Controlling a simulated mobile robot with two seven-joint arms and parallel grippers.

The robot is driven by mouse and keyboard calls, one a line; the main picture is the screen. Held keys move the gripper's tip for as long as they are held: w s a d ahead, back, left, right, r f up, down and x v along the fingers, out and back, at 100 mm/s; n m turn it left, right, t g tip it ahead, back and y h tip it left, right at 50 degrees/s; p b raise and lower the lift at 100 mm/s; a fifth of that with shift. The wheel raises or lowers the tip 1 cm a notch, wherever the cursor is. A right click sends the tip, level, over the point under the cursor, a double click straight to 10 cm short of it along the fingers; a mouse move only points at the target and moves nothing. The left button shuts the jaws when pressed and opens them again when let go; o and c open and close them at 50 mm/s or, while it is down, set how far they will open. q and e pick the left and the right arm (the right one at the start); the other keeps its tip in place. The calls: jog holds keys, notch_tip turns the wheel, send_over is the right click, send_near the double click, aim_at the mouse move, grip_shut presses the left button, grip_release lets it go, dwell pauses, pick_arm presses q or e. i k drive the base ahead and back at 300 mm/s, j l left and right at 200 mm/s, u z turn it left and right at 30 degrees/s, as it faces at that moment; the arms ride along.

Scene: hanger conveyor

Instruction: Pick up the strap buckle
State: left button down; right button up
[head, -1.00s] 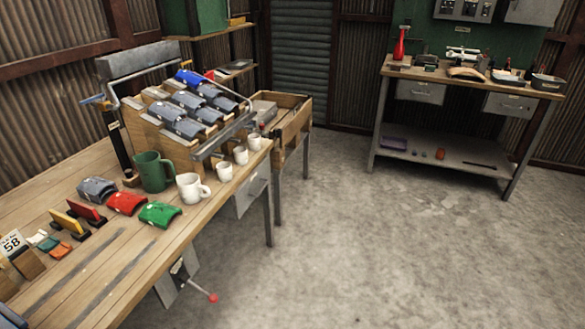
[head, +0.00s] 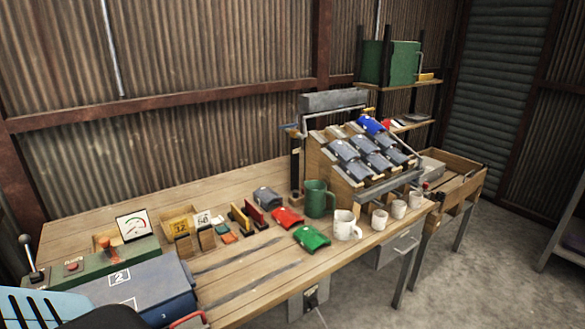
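I cannot make out a strap buckle for sure in the head view. The wooden workbench (head: 225,262) holds many small items, and some are too small to identify. Several small coloured pieces, among them an orange one (head: 229,239), lie near the numbered cards (head: 203,218). Neither of my grippers can be made out in this view.
A sloped rack (head: 322,163) stands behind. A blue-grey box (head: 150,287) is at front left. Open floor (head: 460,285) lies right.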

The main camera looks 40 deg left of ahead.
aim_at(104, 243)
jog(key=u, duration=2.4)
jog(key=j+z, duration=0.2)
